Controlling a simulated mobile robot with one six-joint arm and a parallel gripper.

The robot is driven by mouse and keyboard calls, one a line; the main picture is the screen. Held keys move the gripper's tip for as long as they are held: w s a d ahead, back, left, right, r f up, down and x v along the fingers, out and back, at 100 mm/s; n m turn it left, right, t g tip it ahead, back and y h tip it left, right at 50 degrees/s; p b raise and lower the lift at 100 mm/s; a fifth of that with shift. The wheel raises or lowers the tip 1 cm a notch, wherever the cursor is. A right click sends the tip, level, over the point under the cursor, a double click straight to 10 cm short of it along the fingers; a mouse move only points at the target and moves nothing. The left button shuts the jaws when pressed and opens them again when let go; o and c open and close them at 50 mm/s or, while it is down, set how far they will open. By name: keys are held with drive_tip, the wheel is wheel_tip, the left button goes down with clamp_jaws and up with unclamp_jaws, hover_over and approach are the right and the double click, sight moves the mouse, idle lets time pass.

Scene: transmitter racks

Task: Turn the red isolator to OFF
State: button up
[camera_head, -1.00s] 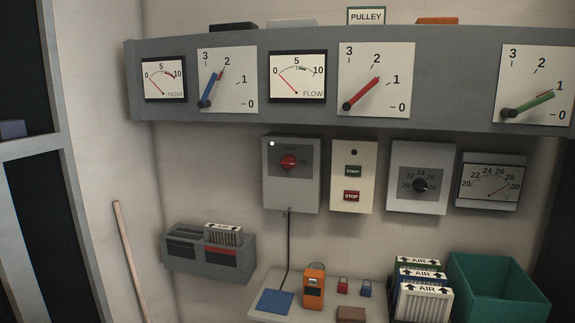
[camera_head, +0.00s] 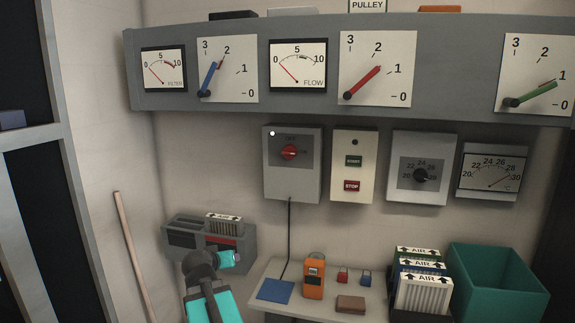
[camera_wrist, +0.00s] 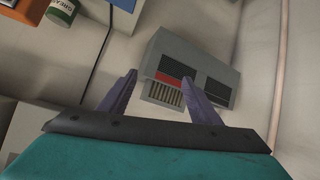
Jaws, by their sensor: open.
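The red isolator knob (camera_head: 289,152) sits on a grey box (camera_head: 308,180) on the wall, under the gauge beam. Its handle lies roughly level with a slight tilt; the small lettering around it is too fine to read fully. A white lamp shows at the box's upper left. My arm shows at the lower left in the head view, below and left of the isolator and well apart from it. In the wrist view my gripper (camera_wrist: 158,90) is open and empty, its two fingers apart in front of the grey wall unit. The isolator is not seen in the wrist view.
The grey slotted wall unit (camera_head: 180,240) is close to my arm. A shelf holds an orange meter (camera_head: 314,278), small padlocks, a brown block and a blue sheet (camera_head: 276,290). A START/STOP panel (camera_head: 352,168) is right of the isolator. The gauge beam (camera_head: 350,118) juts out above.

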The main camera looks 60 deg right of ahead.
drive_tip(key=s+d+r+m+h, duration=0.1)
drive_tip(key=s+d+r+h, duration=0.2)
drive_tip(key=r, duration=0.6)
drive_tip(key=s+d+r+m+h, duration=0.1)
drive_tip(key=s+d+r, duration=0.2)
drive_tip(key=d+r, duration=0.35)
drive_tip(key=m+h, duration=0.3)
approach(289, 151)
drive_tip(key=v, duration=0.6)
drive_tip(key=shift+w+d, duration=0.1)
drive_tip(key=shift+p+x, duration=1.75)
drive_tip(key=shift+x, duration=5.15)
drive_tip(key=c, duration=1)
